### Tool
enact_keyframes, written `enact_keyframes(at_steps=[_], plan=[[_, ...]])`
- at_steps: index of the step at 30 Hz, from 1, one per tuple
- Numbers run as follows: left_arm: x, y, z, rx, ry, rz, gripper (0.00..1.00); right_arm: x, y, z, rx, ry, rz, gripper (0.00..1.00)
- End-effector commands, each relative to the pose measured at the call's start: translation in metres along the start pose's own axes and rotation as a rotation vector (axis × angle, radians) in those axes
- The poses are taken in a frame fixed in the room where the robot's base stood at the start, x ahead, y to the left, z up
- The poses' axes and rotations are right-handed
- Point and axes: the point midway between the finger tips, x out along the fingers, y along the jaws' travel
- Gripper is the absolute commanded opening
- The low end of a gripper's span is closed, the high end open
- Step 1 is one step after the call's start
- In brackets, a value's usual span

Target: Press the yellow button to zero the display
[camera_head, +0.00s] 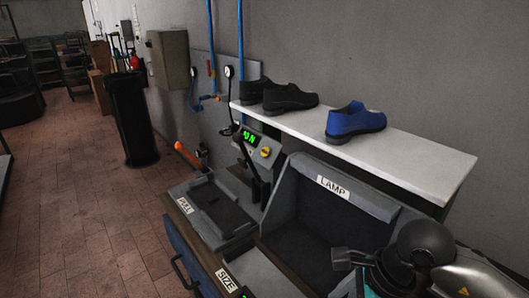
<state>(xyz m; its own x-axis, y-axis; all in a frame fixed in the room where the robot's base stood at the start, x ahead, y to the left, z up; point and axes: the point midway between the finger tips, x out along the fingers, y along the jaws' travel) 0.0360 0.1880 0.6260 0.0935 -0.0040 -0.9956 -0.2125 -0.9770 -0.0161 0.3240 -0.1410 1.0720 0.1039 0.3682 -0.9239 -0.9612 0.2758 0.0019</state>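The yellow button (265,152) is on the small tilted control panel of the press, below and right of the display (249,136). The display shows lit green characters that seem to read "40 N", though they are too small to be sure. A black lever-like part stands just in front of the panel. My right gripper (343,272) is at the bottom right, in front of the LAMP housing. Its fingers look apart with nothing between them. It is well to the right of and nearer than the button, not touching it. My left gripper is not in view.
A white shelf (415,153) above the press holds a blue shoe (356,122) and dark shoes (289,97). The LAMP housing (340,190) stands between my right gripper and the panel. A PULL-labelled tray (213,212) is at left. Open brick floor lies farther left.

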Motion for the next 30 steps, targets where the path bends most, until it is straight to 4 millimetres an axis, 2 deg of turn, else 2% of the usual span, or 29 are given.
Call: enact_keyframes(at_steps=[2,22,30], plan=[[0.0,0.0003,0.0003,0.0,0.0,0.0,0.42,0.0,0.0,0.0,0.0,0.0,0.0,0.76],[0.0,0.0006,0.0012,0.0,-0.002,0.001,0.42,0.0,0.0,0.0,0.0,0.0,0.0,0.01],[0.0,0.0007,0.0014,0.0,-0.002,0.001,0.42,0.0,0.0,0.0,0.0,0.0,0.0,0.0]])
